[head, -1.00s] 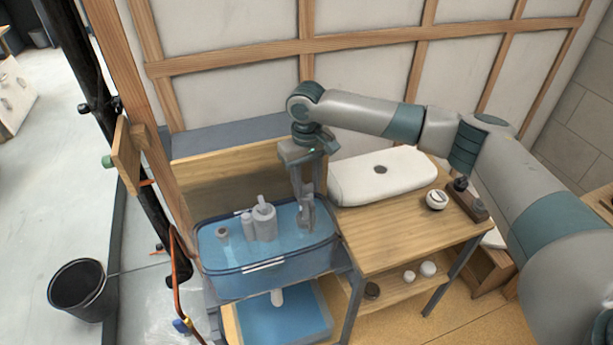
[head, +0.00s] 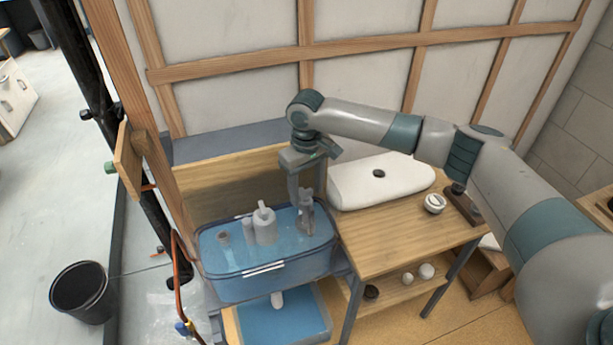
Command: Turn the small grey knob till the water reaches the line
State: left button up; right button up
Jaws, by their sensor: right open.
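A clear blue tank (head: 215,283) stands left of centre, with blue water inside and white line marks (head: 264,268) on its front wall. A grey-white valve body (head: 264,224) stands upright in it, with a small brownish-grey round cap (head: 224,238) to its left. My right gripper (head: 306,226) reaches down into the tank's right end, open. A grey upright part shows around its fingertips; I cannot make out the small grey knob there or whether the fingers touch it. The exact water level against the line is hard to read. My left gripper is not in view.
A wooden bench (head: 385,240) with a white cistern lid (head: 375,182) and a small white round part (head: 434,204) stands right of the tank. A copper pipe (head: 176,280) runs at the tank's left. A black bucket (head: 83,292) stands on the open floor.

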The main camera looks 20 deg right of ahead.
aim_at(307, 193)
notch_tip(307, 193, up, 17)
jog(key=b, duration=0.4)
jog(key=shift+r, duration=0.2)
jog(key=shift+s+f, duration=0.1)
jog(key=shift+s, duration=0.05)
dwell(0.4)
